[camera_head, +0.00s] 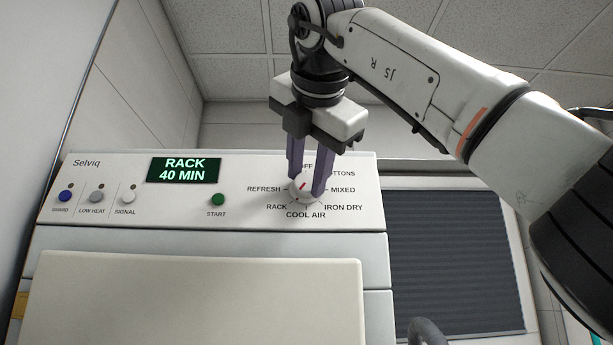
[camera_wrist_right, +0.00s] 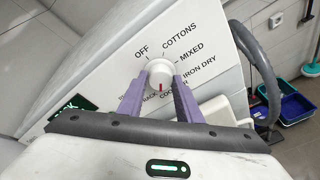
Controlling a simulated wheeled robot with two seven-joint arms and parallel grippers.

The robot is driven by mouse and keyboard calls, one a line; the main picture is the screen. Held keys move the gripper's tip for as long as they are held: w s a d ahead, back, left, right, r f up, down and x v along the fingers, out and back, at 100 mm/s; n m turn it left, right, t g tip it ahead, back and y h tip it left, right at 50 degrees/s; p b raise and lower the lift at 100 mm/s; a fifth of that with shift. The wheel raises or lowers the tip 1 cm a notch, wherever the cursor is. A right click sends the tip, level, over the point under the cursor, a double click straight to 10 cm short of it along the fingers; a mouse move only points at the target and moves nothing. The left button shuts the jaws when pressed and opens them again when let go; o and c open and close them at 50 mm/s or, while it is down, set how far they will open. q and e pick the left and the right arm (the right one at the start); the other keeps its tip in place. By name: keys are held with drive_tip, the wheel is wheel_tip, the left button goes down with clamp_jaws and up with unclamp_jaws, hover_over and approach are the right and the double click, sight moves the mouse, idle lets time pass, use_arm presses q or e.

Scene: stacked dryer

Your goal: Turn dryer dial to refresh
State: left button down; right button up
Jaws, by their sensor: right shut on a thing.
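The white round dial (camera_head: 302,193) is on the right part of the dryer's front panel, ringed by the labels OFF, COTTONS, MIXED, IRON DRY, COOL AIR, RACK and REFRESH. My right gripper (camera_head: 305,184) is shut on the dial, one purple finger on each side. In the right wrist view the dial (camera_wrist_right: 158,71) sits between the fingers (camera_wrist_right: 161,80). Its red mark points down there, near the RACK and COOL AIR labels, which the fingers partly hide. The green display (camera_head: 184,170) reads RACK 40 MIN. My left gripper is not in view.
The green START button (camera_head: 217,199) and the blue, grey and white buttons lie left of the dial. A pale panel (camera_head: 190,300) stands out below the control panel. In the wrist view, a grey hose (camera_wrist_right: 258,65) and a blue tray (camera_wrist_right: 296,108) are at the right.

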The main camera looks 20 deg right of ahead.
drive_tip(key=m+b, duration=0.1)
drive_tip(key=m, duration=0.2)
drive_tip(key=shift+d+f+y, duration=0.1)
drive_tip(key=shift+f+y, duration=0.05)
drive_tip(key=shift+y, duration=0.25)
drive_tip(key=m+t+b, duration=0.1)
drive_tip(key=m+b, duration=0.1)
drive_tip(key=m, duration=0.1)
drive_tip(key=shift+f+y, duration=0.1)
drive_tip(key=shift+y, duration=0.2)
drive_tip(key=m+b, duration=0.1)
drive_tip(key=m, duration=0.1)
drive_tip(key=shift+s+d+m+t, duration=0.1)
drive_tip(key=shift+m+t, duration=0.2)
drive_tip(key=shift+m, duration=0.1)
drive_tip(key=shift+m+b, duration=0.35)
drive_tip(key=shift+m, duration=0.05)
drive_tip(key=o, duration=1)
drive_tip(key=shift+o, duration=0.2)
drive_tip(key=shift+s, duration=0.1)
